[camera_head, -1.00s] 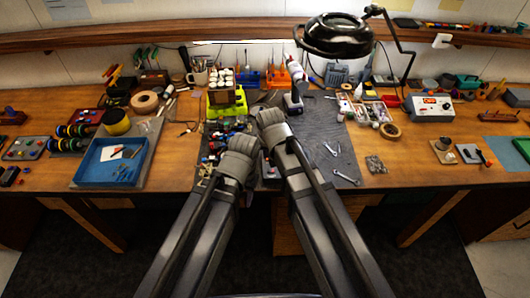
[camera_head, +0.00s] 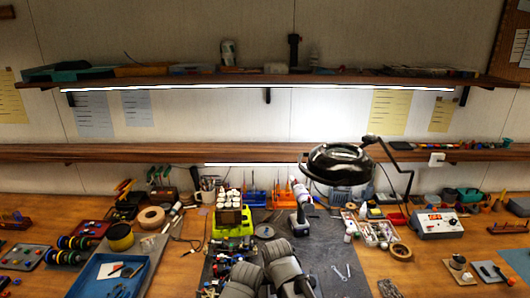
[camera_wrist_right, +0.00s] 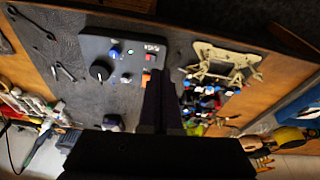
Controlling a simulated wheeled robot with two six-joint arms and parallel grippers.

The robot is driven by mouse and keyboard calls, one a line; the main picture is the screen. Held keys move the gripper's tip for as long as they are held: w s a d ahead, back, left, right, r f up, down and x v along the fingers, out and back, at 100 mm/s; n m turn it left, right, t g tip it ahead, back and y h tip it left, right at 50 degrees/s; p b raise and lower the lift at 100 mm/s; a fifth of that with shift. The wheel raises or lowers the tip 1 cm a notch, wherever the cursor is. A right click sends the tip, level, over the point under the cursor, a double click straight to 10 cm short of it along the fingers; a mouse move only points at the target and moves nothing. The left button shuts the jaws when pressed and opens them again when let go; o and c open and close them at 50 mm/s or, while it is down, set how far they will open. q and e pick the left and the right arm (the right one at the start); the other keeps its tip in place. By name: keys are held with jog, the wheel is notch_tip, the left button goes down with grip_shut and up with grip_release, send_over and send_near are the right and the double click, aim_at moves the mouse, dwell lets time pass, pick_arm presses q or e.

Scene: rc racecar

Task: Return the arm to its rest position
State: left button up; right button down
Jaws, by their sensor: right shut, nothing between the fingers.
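In the right wrist view my right gripper (camera_wrist_right: 163,88) shows as two dark fingers side by side, shut and empty. They point toward a dark control box (camera_wrist_right: 125,60) with a black knob and small buttons. The fingers overlap the box in the picture; I cannot tell contact from this view. My left gripper is hidden.
A lamp (camera_head: 340,163) overhangs the bench. A blue tray (camera_head: 108,279) lies left, and a yellow-green holder with white-topped bottles (camera_head: 232,218) stands behind my arms. Wrenches (camera_head: 341,272) lie on the mat's right. A beige frame (camera_wrist_right: 222,60) lies beside the control box.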

pick_arm(q)
notch_tip(320, 180, down, 9)
jog(key=b, duration=0.6)
jog(key=shift+r+b, duration=0.15)
jog(key=shift+b, duration=0.25)
pick_arm(e)
jog(key=s+d+f+n+g+h, duration=0.1)
jog(key=s+d+f+n+g, duration=0.1)
jog(key=s+f, duration=0.7)
jog(key=s+g, duration=0.1)
jog(key=s, duration=0.3)
jog(key=shift+d+n, duration=0.3)
jog(key=shift+n, duration=0.1)
jog(key=shift+f, duration=0.2)
